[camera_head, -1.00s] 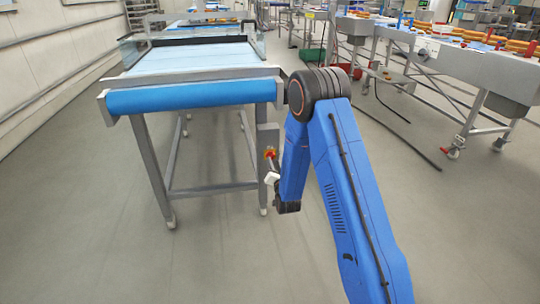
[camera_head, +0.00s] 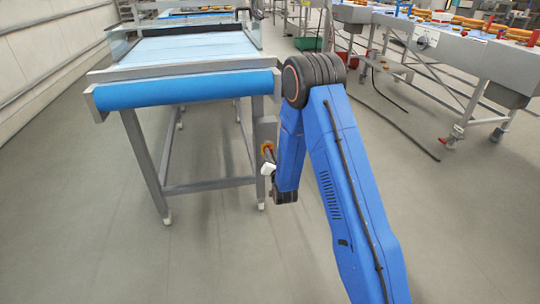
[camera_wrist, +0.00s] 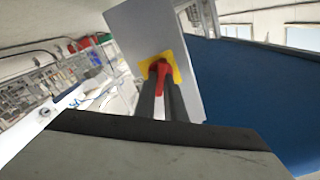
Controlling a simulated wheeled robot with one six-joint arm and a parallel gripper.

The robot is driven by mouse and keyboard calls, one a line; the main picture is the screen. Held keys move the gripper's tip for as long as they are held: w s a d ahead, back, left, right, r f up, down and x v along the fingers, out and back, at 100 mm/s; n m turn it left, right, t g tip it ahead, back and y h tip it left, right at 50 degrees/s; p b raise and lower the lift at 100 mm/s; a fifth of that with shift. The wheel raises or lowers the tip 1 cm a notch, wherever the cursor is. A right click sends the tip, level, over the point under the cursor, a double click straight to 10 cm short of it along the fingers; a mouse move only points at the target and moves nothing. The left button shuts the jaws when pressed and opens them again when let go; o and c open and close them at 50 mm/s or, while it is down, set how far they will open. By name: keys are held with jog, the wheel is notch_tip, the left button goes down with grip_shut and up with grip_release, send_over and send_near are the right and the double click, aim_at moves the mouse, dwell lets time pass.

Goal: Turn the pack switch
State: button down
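The pack switch is a red handle (camera_wrist: 161,69) on a yellow plate (camera_wrist: 176,72), fixed to a grey box (camera_wrist: 130,30) on the conveyor's leg. In the head view the switch (camera_head: 267,149) shows small, partly hidden by my gripper. In the wrist view the two dark fingers of my gripper (camera_wrist: 160,84) reach up to the red handle, one on each side, close together. The handle's lower part lies between the fingertips. I cannot tell whether both fingers press on it. In the head view my gripper (camera_head: 268,166) is beside the box, mostly hidden by my blue arm.
The blue-belted conveyor (camera_head: 185,88) stands on grey legs just left of my arm. Another conveyor (camera_head: 455,60) with several loaves stands at the right, with a black cable (camera_head: 400,127) on the floor before it. The front floor is clear.

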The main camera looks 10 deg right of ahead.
jog(key=shift+n, duration=0.3)
jog(key=shift+a+n, duration=0.1)
jog(key=shift+n, duration=2.5)
jog(key=c, duration=1.8)
grip_release()
jog(key=shift+s, duration=0.1)
